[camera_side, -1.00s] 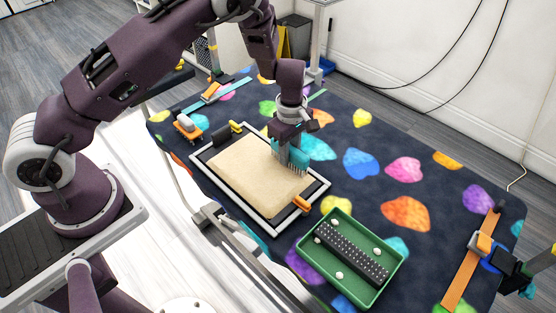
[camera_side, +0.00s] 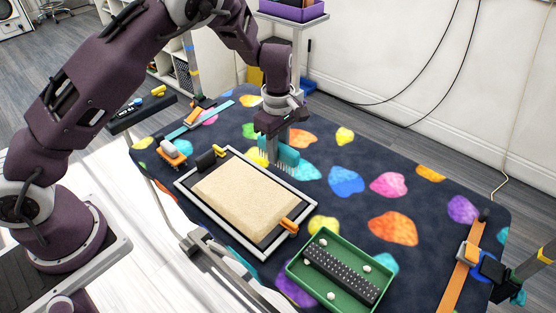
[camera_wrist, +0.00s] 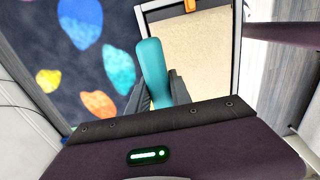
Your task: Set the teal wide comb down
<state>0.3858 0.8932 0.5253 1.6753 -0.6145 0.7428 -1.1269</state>
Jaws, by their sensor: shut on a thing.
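My gripper (camera_side: 276,138) is shut on the teal wide comb (camera_side: 288,156), with the comb's teeth pointing down. In the side view the comb is by the far long edge of the framed tan pad (camera_side: 245,196), around the frame's edge and the patterned mat. I cannot tell whether its teeth touch anything. In the wrist view the teal comb (camera_wrist: 151,68) sticks out from between my dark fingers (camera_wrist: 157,95), with the tan pad (camera_wrist: 205,45) beside it.
A green tray (camera_side: 300,272) holding a dark studded bar and several pale knobs stands at the right front. An orange clip (camera_side: 288,225) sits on the pad's frame. An orange strap (camera_side: 458,285) lies at the right. The mat (camera_side: 345,210) is clear between them.

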